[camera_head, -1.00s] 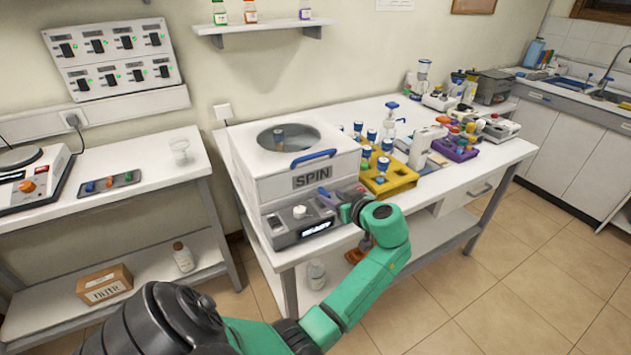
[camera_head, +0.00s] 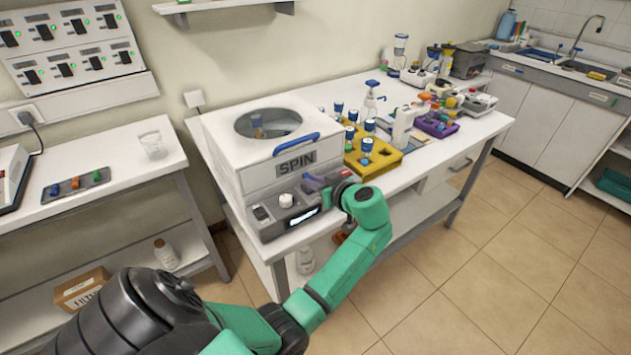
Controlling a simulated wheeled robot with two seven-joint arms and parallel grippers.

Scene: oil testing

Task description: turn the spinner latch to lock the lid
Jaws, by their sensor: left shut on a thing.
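The spinner (camera_head: 225,150) is a white box marked SPIN with a grey control panel, standing at the table's left end. Its white lid (camera_head: 215,122) has a round window and a blue handle (camera_head: 296,144), and looks closed. The latch's exact angle is hard to tell. My right gripper is not in view.
A yellow rack (camera_head: 376,166) with blue-capped bottles stands close right of the spinner. A white dispenser, a purple rack (camera_head: 434,127) and other instruments stand further right. A side table (camera_head: 95,185) is at the left. The floor in front is clear.

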